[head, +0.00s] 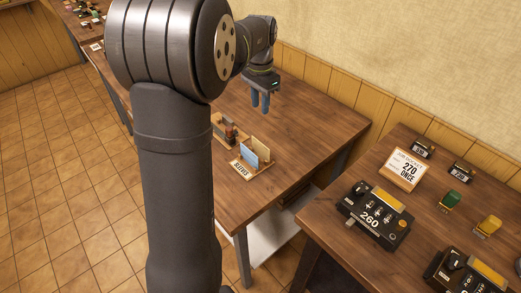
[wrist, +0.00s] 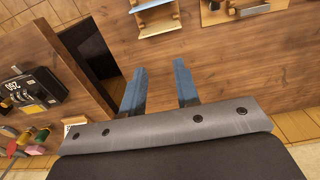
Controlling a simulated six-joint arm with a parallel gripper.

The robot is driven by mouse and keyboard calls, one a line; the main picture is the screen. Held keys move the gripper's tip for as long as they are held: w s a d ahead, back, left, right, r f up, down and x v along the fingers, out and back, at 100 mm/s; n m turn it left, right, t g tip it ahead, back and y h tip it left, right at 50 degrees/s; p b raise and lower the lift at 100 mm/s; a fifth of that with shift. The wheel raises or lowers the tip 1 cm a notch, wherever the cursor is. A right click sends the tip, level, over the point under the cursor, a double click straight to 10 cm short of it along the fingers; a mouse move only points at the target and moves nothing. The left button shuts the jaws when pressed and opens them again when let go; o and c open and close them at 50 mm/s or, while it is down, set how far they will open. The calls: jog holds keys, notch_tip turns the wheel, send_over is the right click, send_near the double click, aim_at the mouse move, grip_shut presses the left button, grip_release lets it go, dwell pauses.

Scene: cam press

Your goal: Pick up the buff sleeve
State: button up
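A small wooden rack with a label reading SLEEVES (head: 239,170) stands on the middle table in the head view. A light blue sleeve (head: 249,156) stands upright in it. A tan upright piece (head: 261,144) behind the blue one looks like the buff sleeve, but I cannot clearly tell it from the rack's wood. The rack shows partly at the top of the wrist view (wrist: 158,25), cut off by the edge. My gripper (head: 260,103) is above the table, beyond the rack and near the wall. Its blue fingers are apart with nothing between them in the wrist view (wrist: 160,68).
A wooden holder with dark items (head: 226,131) stands beside the sleeve rack. A gap separates the tables. The tabletop below my gripper is clear.

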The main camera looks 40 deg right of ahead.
aim_at(259, 156)
notch_tip(259, 156, down, 20)
jog(key=n+t, duration=0.1)
jog(key=n, duration=1.7)
jog(key=shift+f, duration=0.2)
jog(key=shift+c, duration=0.2)
grip_shut()
